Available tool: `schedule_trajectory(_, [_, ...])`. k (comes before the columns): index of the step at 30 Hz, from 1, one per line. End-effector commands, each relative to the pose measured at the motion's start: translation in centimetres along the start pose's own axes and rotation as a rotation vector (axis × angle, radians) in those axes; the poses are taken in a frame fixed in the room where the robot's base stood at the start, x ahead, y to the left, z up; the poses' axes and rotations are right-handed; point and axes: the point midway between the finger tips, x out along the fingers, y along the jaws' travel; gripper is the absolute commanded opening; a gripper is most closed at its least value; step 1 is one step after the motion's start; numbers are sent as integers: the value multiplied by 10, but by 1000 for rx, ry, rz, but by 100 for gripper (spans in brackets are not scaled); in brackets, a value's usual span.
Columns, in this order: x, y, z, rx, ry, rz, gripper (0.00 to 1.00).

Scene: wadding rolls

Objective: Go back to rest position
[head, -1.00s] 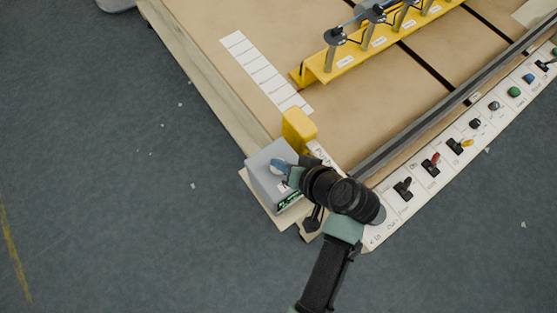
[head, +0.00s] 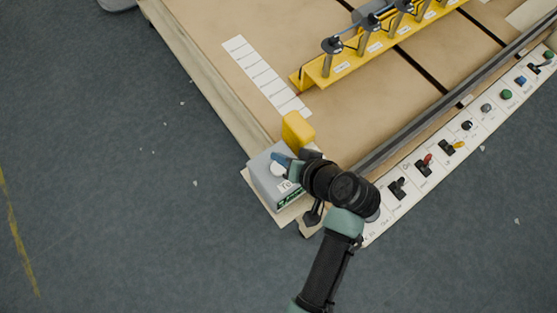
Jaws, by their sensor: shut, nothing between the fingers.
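My gripper (head: 277,158) is at the upper left end of my black and teal arm, over the grey control box (head: 262,181). The box sits at the near corner of the wooden table (head: 228,110). A round white knob (head: 277,170) shows on top of the box, just beside the fingertips. I cannot tell whether the fingers touch it. The gripper is shut and holds nothing visible. My wrist hides the right part of the box. A green display (head: 291,199) shows on its near side.
A yellow block (head: 297,130) stands right behind the box. A white panel with several switches and buttons (head: 440,153) runs along the right edge, beside a dark rail (head: 415,117). A yellow rack (head: 372,51) stands farther back. The floor at left (head: 110,180) is clear.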

Motion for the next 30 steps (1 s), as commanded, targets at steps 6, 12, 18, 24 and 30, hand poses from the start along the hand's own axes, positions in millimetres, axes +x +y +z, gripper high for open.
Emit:
schedule_trajectory(6, [-3,-2,-2,0,0,0,0])
schedule_trajectory(12, [-3,-2,-2,0,0,0,0])
schedule_trajectory(18, [-3,-2,-2,0,0,0,0])
schedule_trajectory(24, [-3,-2,-2,0,0,0,0])
schedule_trajectory(30, [-9,-2,-41,-66,83,55,0])
